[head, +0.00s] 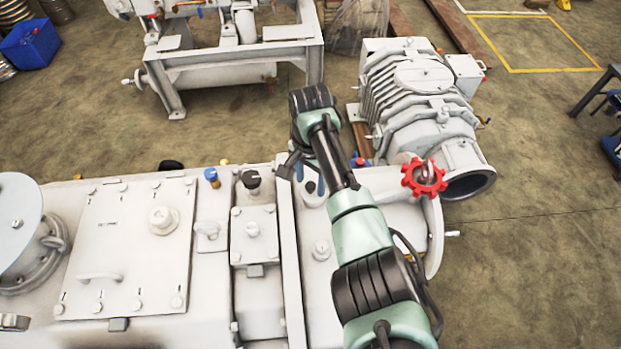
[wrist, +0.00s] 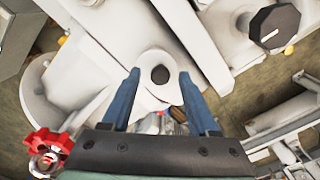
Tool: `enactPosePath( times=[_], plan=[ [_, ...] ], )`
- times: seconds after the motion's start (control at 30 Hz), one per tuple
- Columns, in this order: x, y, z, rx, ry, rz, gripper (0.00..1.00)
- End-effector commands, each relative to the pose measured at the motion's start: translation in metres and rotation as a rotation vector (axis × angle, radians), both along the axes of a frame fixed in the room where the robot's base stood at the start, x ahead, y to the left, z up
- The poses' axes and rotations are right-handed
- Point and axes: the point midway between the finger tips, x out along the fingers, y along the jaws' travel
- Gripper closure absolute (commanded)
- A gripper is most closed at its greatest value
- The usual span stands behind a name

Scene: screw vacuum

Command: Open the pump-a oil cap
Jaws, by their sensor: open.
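My gripper (wrist: 159,74) is open and empty, its two blue fingers pointing down. In the wrist view a white round fitting with a dark round centre (wrist: 160,75) appears between the fingertips. I cannot tell how far below them it is, nor whether the dark centre is a hole or a cap. A black faceted cap (wrist: 275,25) shows at the upper right; in the head view a black cap (head: 251,180) stands on the white machine, left of my gripper. No label shows which is the pump-a oil cap. In the head view my arm partly hides the gripper.
A red handwheel (head: 423,178) stands right of my arm and also shows in the wrist view (wrist: 46,146). A blue-topped fitting (head: 211,175) is left of the black cap. A ribbed grey pump (head: 415,85) stands behind. Open floor lies to the right.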

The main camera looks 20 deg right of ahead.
Motion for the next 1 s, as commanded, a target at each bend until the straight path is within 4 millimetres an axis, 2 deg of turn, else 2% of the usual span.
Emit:
enactPosePath(
  times=[0.23,0.27,0.5,0.6,1.0],
  plan=[
    [0.0003,0.0001,-0.0006,0.0,-0.001,0.001,0.4],
    [0.0003,0.0001,-0.0006,0.0,-0.001,0.001,0.43],
    [0.0003,0.0001,-0.0004,0.0,-0.001,0.001,0.86],
    [0.0002,0.0001,-0.0004,0.0,0.0,0.001,1.0],
    [-0.0005,-0.0016,0.0009,0.034,-0.01,-0.001,1.0]
  ],
)
